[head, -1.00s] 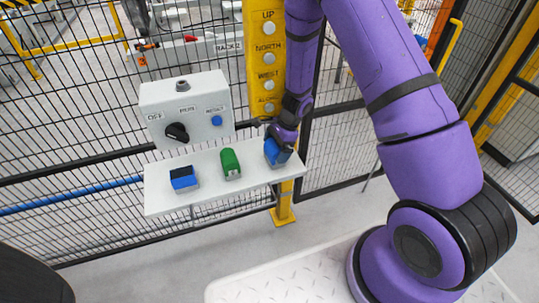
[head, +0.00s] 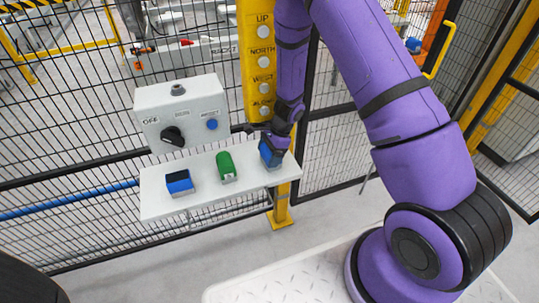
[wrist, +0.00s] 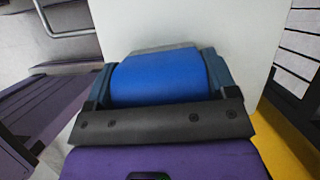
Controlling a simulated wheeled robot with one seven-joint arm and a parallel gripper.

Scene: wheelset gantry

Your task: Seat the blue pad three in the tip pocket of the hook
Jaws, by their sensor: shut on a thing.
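My gripper (head: 269,140) is at the right end of the white shelf, shut on a blue pad (head: 271,153). In the wrist view the blue pad (wrist: 160,75) sits between the two jaws of my gripper (wrist: 160,78), its rounded top facing the camera. I cannot tell whether the pad touches the shelf. A second blue pad (head: 180,183) with a dark top lies at the shelf's left. A green pad (head: 226,167) stands between them. The hook and its tip pocket are not recognisable in these views.
The white shelf (head: 155,205) is fixed before a black mesh fence. A grey control box (head: 190,105) with a black knob and blue button stands behind it. A yellow post (head: 281,205) with labelled buttons rises behind my gripper. Bare shelf lies between the pads.

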